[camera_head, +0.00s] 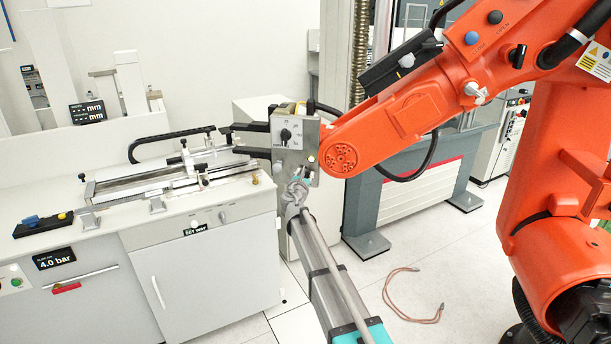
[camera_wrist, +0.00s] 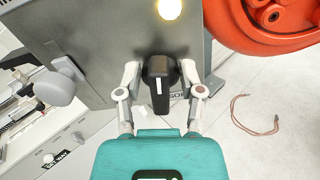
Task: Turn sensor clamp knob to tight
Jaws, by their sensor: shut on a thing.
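The sensor clamp knob (camera_wrist: 160,82) is black with a white line and sits near the lower edge of a grey panel (camera_wrist: 105,40) in the wrist view. The white line points roughly straight up and down in the picture. A partly hidden label ending in "SOR" shows beside it. My gripper (camera_wrist: 160,68) has a light finger on each side of the knob and is shut on it. In the head view my grey arm reaches up to the plate's lower end, and the finger contact is too small to tell.
A metal plate (camera_head: 296,153) with a dial and another black knob (camera_head: 285,134) stands beside a large orange robot arm (camera_head: 400,110). A grey lever (camera_wrist: 55,88) sticks out left of my fingers. A white cabinet (camera_head: 190,262) stands left. A cable (camera_head: 405,315) lies on the floor.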

